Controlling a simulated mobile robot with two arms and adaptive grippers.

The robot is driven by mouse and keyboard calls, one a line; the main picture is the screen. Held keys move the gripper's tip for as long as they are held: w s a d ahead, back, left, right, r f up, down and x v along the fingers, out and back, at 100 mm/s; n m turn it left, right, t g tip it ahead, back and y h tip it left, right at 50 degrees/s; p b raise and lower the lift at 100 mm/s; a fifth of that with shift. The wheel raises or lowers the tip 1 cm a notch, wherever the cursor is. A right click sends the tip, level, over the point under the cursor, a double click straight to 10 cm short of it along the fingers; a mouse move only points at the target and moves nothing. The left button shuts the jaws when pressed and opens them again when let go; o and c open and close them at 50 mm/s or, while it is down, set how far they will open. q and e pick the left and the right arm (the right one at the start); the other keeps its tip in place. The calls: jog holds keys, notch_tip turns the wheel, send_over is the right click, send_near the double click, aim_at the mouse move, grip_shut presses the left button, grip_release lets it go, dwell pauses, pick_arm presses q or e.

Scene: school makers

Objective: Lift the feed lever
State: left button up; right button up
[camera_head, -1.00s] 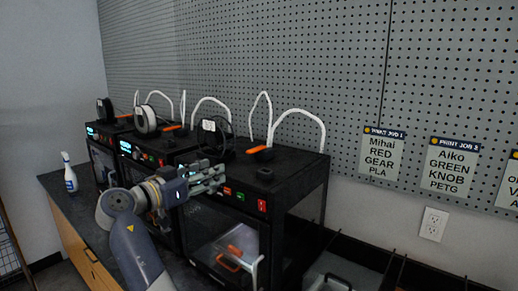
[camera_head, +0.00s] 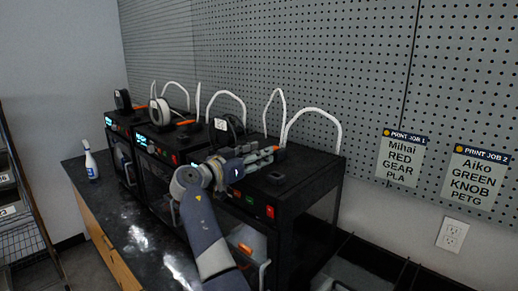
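Three dark 3D printers stand in a row on the bench. The nearest printer (camera_head: 296,204) has an orange lever (camera_head: 280,154) on its top. My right gripper (camera_head: 270,157) is over the front of that top, with its fingertips beside the orange lever. Its two fingers look apart. I cannot tell whether they touch the lever, which they partly hide. Another orange lever (camera_head: 186,122) shows on the middle printer. My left gripper is not in view.
Spools (camera_head: 160,112) and looped white tubes (camera_head: 312,112) stand on and behind the printers. A white spray bottle (camera_head: 90,160) is on the dark bench (camera_head: 130,222) at left. A pegboard wall (camera_head: 300,60) with job cards (camera_head: 402,158) is behind.

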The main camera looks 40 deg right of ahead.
jog(key=shift+d, duration=0.2)
grip_shut()
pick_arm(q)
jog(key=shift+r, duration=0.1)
